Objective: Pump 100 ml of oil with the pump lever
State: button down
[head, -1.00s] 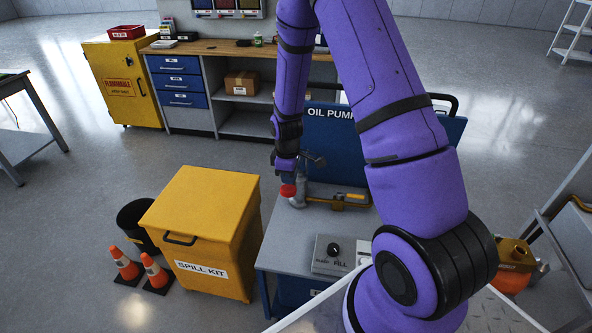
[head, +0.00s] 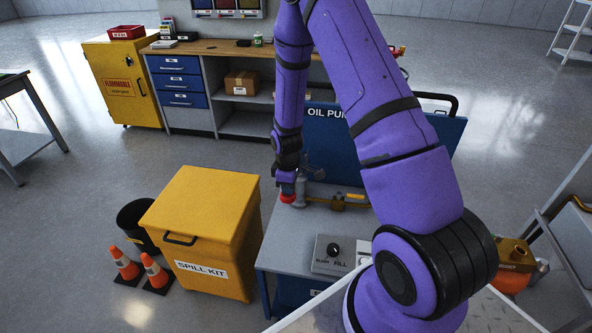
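The oil pump cart has a blue back panel (head: 329,150) lettered "OIL PU…", partly hidden by my arm, and a grey top (head: 290,235). The pump (head: 301,191) stands on the top as a grey upright body, with a brass and yellow fitting (head: 338,203) to its right. A red lever knob (head: 287,198) shows at the pump's left. My gripper (head: 286,190) points down at the red knob and overlaps it. The fingers are too small and dark to tell whether they are closed on it. A control box (head: 334,252) marked "FILL" with a black dial sits at the front; its reading is unreadable.
A yellow spill kit bin (head: 205,225) stands close left of the cart, with a black bucket (head: 138,222) and two orange cones (head: 124,262) beyond it. A workbench (head: 215,48) is behind. An orange container (head: 512,275) is at the right. Open floor lies to the left.

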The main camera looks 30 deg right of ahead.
jog(key=shift+f, duration=4.4)
jog(key=shift+r, duration=6.65)
jog(key=shift+f, duration=0.1)
jog(key=shift+f, duration=6.65)
jog(key=shift+r, duration=6.75)
